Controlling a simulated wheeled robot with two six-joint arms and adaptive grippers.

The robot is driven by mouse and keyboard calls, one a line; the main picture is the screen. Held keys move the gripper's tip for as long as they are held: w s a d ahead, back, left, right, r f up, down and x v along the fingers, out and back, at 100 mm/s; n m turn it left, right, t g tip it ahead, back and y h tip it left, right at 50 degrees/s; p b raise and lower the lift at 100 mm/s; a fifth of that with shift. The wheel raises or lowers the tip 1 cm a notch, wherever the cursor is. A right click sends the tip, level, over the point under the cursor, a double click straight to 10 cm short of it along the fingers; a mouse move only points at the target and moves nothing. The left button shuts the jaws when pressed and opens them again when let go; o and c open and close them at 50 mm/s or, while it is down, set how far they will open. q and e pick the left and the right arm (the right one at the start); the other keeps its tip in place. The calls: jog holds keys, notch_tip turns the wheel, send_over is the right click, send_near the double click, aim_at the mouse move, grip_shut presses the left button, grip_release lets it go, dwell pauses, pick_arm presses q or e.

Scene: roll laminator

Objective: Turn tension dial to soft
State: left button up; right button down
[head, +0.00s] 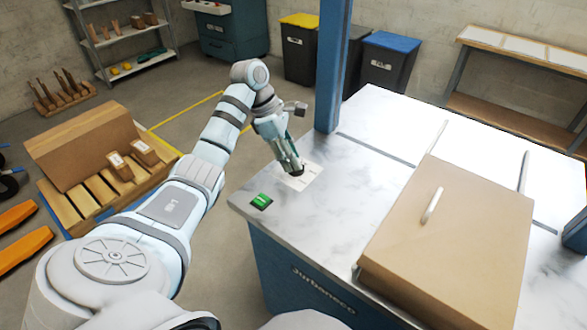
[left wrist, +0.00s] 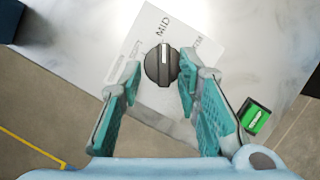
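The tension dial (left wrist: 161,66) is a round dark knob on a white label plate (left wrist: 152,27) in the left wrist view. Its white pointer line faces the printed word MID. Other lettering lies to its left and right, partly hidden by my fingers. My left gripper (left wrist: 157,88) is open, with one teal finger on each side of the dial; I cannot tell whether either touches it. In the head view my left gripper (head: 298,171) points down at the plate (head: 308,178) near the table's left corner and mostly hides the dial. My right gripper is not in view.
A green switch (head: 261,201) sits near the table edge, close to the dial. A blue post (head: 333,70) rises behind the gripper. A brown box-shaped cover with a handle (head: 455,240) stands on the marble-look tabletop (head: 380,115). A pallet with a carton (head: 85,150) is on the floor left.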

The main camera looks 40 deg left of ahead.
pick_arm(q)
jog(key=shift+d+f, duration=0.15)
jog(key=shift+f, duration=0.2)
jog(key=shift+s+d, duration=0.1)
jog(key=shift+s, duration=0.05)
grip_shut()
